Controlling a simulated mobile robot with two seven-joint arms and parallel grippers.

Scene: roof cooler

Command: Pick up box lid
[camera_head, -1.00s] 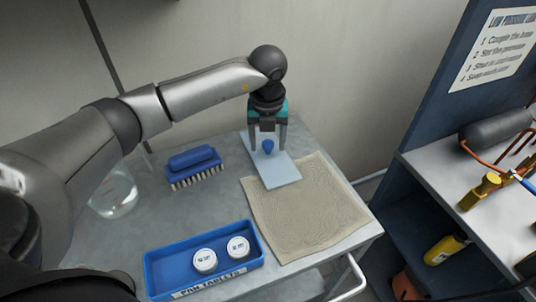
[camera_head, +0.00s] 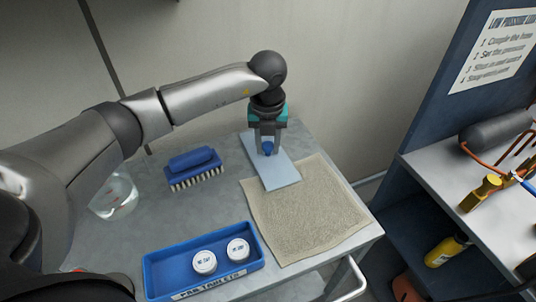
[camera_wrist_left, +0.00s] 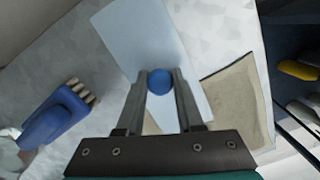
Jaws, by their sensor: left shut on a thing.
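The box lid (camera_head: 281,172) is a flat, pale blue rectangular plate with a round blue knob (camera_head: 267,148) on top. It lies at the back of the grey table, its near end over the edge of the beige cloth. My left gripper (camera_head: 267,152) points down over the lid and is shut on the knob. In the left wrist view the knob (camera_wrist_left: 160,81) sits between the two fingertips, with the lid (camera_wrist_left: 135,38) spread out beneath. I cannot tell whether the lid is lifted at all. My right gripper is not in view.
A blue brush (camera_head: 194,168) lies left of the lid. A blue tray (camera_head: 154,270) with two white tubs stands at the front. A clear glass vessel (camera_head: 117,196) stands at the left. The beige cloth (camera_head: 310,217) covers the right side. A shelf unit (camera_head: 425,175) stands further right.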

